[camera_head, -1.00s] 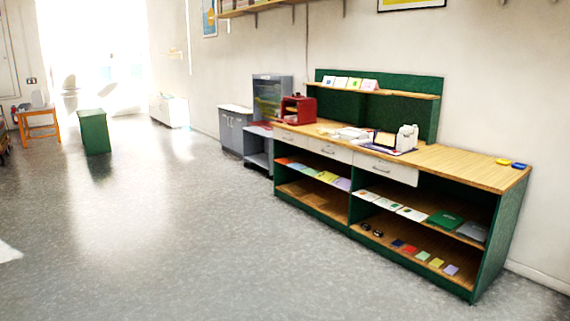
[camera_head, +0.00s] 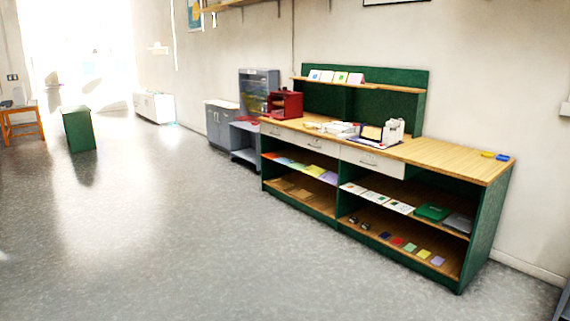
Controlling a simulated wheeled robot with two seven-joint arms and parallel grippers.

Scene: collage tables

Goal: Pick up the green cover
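A flat green item (camera_head: 433,212), which looks like the green cover, lies on the middle shelf of the long workbench (camera_head: 462,160), toward its right end. A grey flat item (camera_head: 459,223) lies just to its right, and white sheets with small prints (camera_head: 398,206) lie to its left. The shelf is open at the front, under the wooden top. Neither of my grippers shows in the head view, and the bench stands some distance away across the floor.
Grey floor (camera_head: 200,240) is clear in front of the bench. A green box-like stool (camera_head: 78,129) and an orange table (camera_head: 22,122) stand at the far left. Grey cabinets (camera_head: 222,122) stand beyond the bench. Small coloured cards (camera_head: 410,247) lie on its bottom shelf.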

